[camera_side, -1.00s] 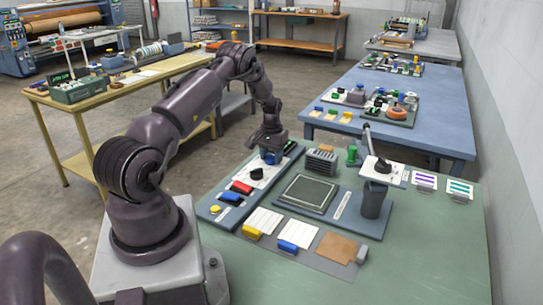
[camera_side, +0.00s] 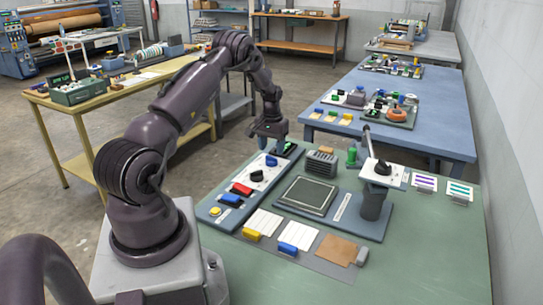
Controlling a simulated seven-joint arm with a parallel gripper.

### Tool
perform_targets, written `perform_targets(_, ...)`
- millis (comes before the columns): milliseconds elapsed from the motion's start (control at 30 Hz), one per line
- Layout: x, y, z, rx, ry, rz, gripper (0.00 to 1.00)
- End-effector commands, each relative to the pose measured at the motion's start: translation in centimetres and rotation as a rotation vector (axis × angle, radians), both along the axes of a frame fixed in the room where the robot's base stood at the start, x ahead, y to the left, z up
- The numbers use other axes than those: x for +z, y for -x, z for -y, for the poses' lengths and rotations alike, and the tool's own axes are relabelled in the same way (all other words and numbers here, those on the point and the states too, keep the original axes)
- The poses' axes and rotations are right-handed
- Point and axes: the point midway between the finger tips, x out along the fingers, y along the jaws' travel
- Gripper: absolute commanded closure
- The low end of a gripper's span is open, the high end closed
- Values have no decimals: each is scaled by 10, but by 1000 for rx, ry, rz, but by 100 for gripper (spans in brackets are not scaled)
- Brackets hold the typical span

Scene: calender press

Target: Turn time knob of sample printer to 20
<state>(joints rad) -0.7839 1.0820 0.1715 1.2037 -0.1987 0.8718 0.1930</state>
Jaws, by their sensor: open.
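The sample printer (camera_side: 378,222) stands on the green table, with its control panel (camera_side: 215,203) along the left side. On the panel's white dial plate are a blue knob (camera_side: 271,160) and, nearer the front, a black knob (camera_side: 257,176). Which of them is the time knob, and the numbers around them, are too small to read. My gripper (camera_side: 270,145) is open and empty, just above and behind the blue knob, apart from it. A dark display with green marks (camera_side: 289,149) sits at the panel's far end.
Red (camera_side: 241,189) and blue (camera_side: 230,199) blocks and a yellow button (camera_side: 215,211) lie nearer on the panel. The flat platen (camera_side: 308,195), a dark ribbed block (camera_side: 321,162) and the lever (camera_side: 371,145) stand to the right. The table's right front is clear.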

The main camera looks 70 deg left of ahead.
Motion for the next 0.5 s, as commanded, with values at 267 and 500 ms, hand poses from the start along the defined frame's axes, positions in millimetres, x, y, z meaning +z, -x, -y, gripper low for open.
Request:
perform_targets(267,61,0,0,1,-2,2,46)
perform_targets(500,85,0,0,1,0,0,46)
